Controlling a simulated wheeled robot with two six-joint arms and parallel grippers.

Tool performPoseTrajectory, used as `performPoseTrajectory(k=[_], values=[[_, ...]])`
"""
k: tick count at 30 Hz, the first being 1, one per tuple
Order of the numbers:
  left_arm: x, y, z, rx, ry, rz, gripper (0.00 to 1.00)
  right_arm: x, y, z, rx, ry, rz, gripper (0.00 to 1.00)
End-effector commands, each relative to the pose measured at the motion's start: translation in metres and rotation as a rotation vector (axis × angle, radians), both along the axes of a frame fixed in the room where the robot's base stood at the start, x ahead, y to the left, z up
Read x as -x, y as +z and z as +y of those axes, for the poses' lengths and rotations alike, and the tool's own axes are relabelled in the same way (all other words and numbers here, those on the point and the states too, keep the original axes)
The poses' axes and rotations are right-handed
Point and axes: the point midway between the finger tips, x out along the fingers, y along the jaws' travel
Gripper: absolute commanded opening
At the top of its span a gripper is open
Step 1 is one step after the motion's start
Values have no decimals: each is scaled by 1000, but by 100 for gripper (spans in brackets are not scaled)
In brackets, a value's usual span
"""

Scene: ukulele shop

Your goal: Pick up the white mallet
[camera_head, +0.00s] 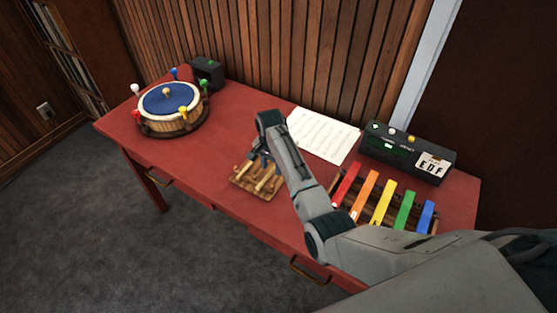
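A white ball-shaped head (136,89) stands at the left rim of the round blue-topped drum (172,123). It may be the white mallet, but its handle is hard to make out. A small wooden rack (240,181) with light wooden sticks lies near the table's front edge; I see no clear white mallet head there. My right gripper (262,161) points down at the rack, close over its back part. Its fingers are small and dark, partly hidden by my arm, so I cannot tell whether they hold a stick. My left gripper is out of view.
Red, blue, green and yellow heads also ring the drum. A black box (207,72) stands behind it. A music sheet (322,136), a coloured bar xylophone (384,203) and a dark device with a display (407,152) fill the right side. The red table (221,136) is bare between drum and rack.

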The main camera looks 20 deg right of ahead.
Motion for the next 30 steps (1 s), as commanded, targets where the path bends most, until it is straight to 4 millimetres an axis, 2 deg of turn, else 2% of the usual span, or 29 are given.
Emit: performPoseTrajectory(k=[4, 11, 15, 17, 30], values=[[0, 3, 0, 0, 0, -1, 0, 0, -11, 0, 0, 0, 0, 39], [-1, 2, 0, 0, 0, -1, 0, 0, -13, 0, -1, 0, -1, 37], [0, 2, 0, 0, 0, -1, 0, 0, -13, 0, 0, 0, -1, 9], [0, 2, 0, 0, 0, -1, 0, 0, -13, 0, 0, 0, -1, 0], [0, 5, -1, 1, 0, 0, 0, 0, -10, 0, 0, 1, -1, 0]])
